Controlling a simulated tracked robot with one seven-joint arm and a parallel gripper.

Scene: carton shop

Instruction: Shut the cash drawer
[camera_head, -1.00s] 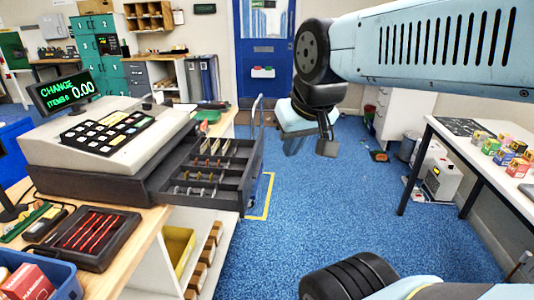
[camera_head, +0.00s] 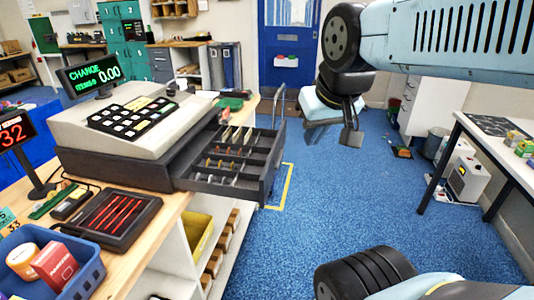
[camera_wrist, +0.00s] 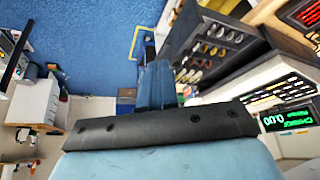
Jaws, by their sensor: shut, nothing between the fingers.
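The cash drawer (camera_head: 272,172) stands open, pulled out to the right from under the pale cash register (camera_head: 140,125) on the wooden counter. Coins and notes lie in its compartments. The drawer also shows tilted in the wrist view (camera_wrist: 250,52), at the upper right. My gripper (camera_head: 350,138) points down in the air to the right of the drawer front, apart from it. It is shut and empty. In the wrist view the fingers (camera_wrist: 156,85) show close together above the dark wrist edge, with the drawer to their right.
A thin metal rail (camera_head: 283,100) stands behind the drawer. Open blue floor (camera_head: 350,210) lies to the right, with a white table (camera_head: 490,150) beyond.

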